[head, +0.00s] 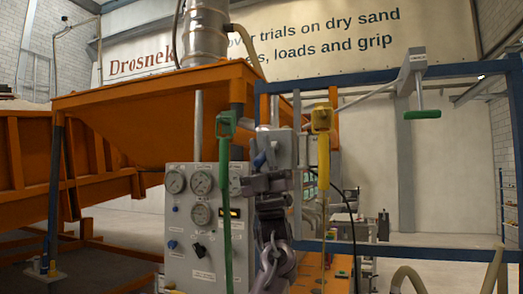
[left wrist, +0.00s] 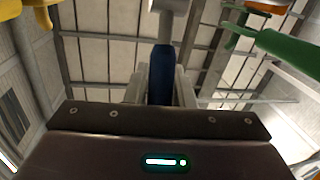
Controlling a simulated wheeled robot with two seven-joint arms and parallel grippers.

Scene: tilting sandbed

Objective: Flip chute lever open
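A blue lever handle (head: 261,159) shows just above my left gripper, in front of a grey metal box beside the orange hopper. The same blue handle (left wrist: 161,76) stands upright in the left wrist view below a grey round part. My left gripper (head: 268,172) is below and around the handle. Its pale fingers (left wrist: 161,88) flank the blue handle closely, with no clear gap, so it looks shut on it. The handle's lower end is hidden behind the gripper's dark palm. My right gripper is in neither view.
A green lever (head: 226,130) hangs close on the left and a yellow lever (head: 322,122) close on the right. A gauge panel (head: 188,240) stands behind, left of my arm. A blue frame (head: 420,255) and a bracket with a green handle (head: 422,115) are at right.

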